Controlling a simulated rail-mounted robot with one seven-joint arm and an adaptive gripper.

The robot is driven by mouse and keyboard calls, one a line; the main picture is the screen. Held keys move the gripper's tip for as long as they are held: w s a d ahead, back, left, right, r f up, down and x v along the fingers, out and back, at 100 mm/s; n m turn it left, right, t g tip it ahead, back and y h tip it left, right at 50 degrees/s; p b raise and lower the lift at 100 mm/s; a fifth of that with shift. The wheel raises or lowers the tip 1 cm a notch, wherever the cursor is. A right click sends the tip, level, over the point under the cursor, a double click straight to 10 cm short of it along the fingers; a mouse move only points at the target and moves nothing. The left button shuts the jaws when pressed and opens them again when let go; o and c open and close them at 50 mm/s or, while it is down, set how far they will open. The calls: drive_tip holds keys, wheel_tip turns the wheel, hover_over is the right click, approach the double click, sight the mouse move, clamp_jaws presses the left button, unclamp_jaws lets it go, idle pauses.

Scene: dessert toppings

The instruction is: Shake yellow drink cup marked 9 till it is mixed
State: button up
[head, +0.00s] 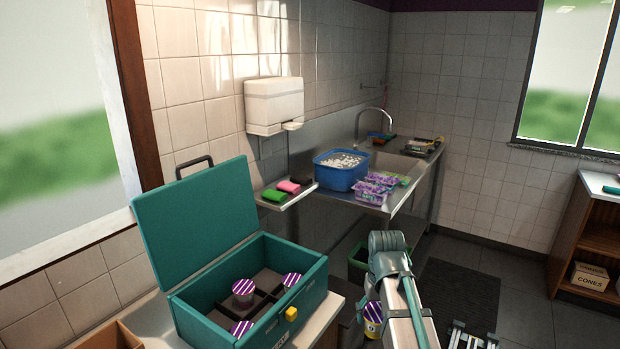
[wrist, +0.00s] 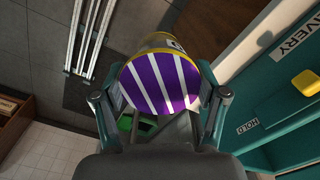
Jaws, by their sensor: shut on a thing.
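The yellow cup (wrist: 153,46) with a purple and white striped lid (wrist: 160,85) is between the fingers of my gripper (wrist: 160,97), which is shut on it. The lid faces the wrist camera, and a small part of a dark mark shows on the cup's side, too cut off to read. In the head view the cup (head: 372,328) hangs beside my arm, right of the teal box and clear of it. My fingers are mostly hidden there by my arm.
The open teal box (head: 205,327) holds three striped-lid cups (head: 243,287) in compartments. Behind it are a shelf with coloured sponges (head: 288,187), a blue tub (head: 341,176) and a steel sink counter (head: 405,195). A green bin (head: 360,256) stands below. A dark floor mat (head: 460,290) lies right.

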sight(374, 330)
wheel_tip(374, 330, down, 6)
drive_tip(key=shift+w+r, duration=0.15)
drive_tip(key=shift+r, duration=2.8)
drive_tip(key=shift+s+r, duration=0.2)
drive_tip(key=shift+r, duration=0.1)
wheel_tip(374, 330, down, 6)
drive_tip(key=shift+f, duration=0.2)
